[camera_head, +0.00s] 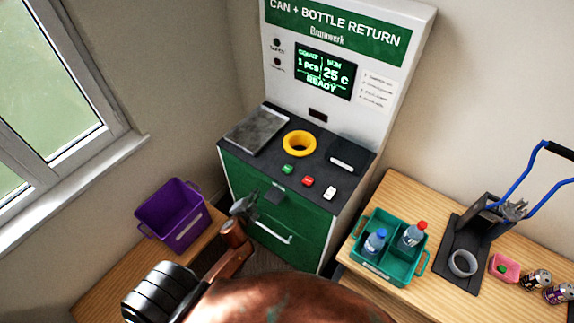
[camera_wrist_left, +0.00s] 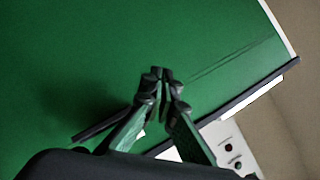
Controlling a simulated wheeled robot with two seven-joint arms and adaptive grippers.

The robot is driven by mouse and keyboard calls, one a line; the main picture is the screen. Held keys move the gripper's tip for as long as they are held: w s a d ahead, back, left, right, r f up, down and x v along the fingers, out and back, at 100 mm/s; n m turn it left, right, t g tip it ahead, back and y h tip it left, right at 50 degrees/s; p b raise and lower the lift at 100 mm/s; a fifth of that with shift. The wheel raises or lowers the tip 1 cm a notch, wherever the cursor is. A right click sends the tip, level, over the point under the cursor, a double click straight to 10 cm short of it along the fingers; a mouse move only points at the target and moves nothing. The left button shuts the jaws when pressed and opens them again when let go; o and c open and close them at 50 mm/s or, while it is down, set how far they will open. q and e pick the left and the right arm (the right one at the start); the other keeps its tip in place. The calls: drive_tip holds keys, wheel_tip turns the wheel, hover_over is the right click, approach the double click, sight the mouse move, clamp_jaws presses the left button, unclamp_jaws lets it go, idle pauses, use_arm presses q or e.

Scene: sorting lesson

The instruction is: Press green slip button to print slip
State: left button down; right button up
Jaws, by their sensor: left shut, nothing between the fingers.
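The green slip button (camera_head: 288,169) sits on the dark counter of the can and bottle return machine (camera_head: 262,198), left of a red button (camera_head: 308,181) and a white button (camera_head: 329,193). The screen (camera_head: 324,72) reads 1 pcs, 25 c and READY. My left gripper (camera_head: 246,203) is shut and empty, in front of the machine's green front, below and left of the green button and apart from it. In the left wrist view the closed fingertips (camera_wrist_left: 160,74) show against the green panel (camera_wrist_left: 100,50); the button cannot be made out there. My right gripper is not in view.
A yellow ring opening (camera_head: 299,143) and a grey metal plate (camera_head: 257,128) lie behind the buttons. A purple bin (camera_head: 172,232) stands left. On the right table (camera_head: 388,195) are a teal crate (camera_head: 404,281) with two bottles, a black stand (camera_head: 470,250) and cans (camera_head: 537,280).

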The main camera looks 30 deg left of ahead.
use_arm(q)
drive_tip(key=w+d+r+m+t+y+p, duration=0.1)
drive_tip(key=w+r+t+p, duration=0.15)
drive_tip(key=r, duration=1.25)
drive_tip(key=w+d+r+m+t+p, duration=0.1)
drive_tip(key=r+t, duration=0.2)
drive_tip(key=r, duration=1.1)
drive_tip(key=w+d+r+m+t+h, duration=0.1)
drive_tip(key=d+r+m+t+h, duration=0.25)
drive_tip(key=r, duration=0.65)
drive_tip(key=w+d+r+m+g+h, duration=0.2)
drive_tip(key=w+d+r+m+h, duration=0.1)
drive_tip(key=d+m+h, duration=0.55)
drive_tip(key=w+d+f+m+g+h, duration=0.1)
drive_tip(key=w+d+f+m+g, duration=0.3)
drive_tip(key=f+m, duration=0.4)
drive_tip(key=a+f+m+g+y, duration=0.3)
drive_tip(key=a+f+g, duration=0.3)
drive_tip(key=a+f, duration=0.4)
drive_tip(key=shift+f+m+g+y+p, duration=0.3)
drive_tip(key=shift+f+g+y+p, duration=0.1)
drive_tip(key=shift+f+y, duration=0.25)
drive_tip(key=shift+s+f, duration=0.1)
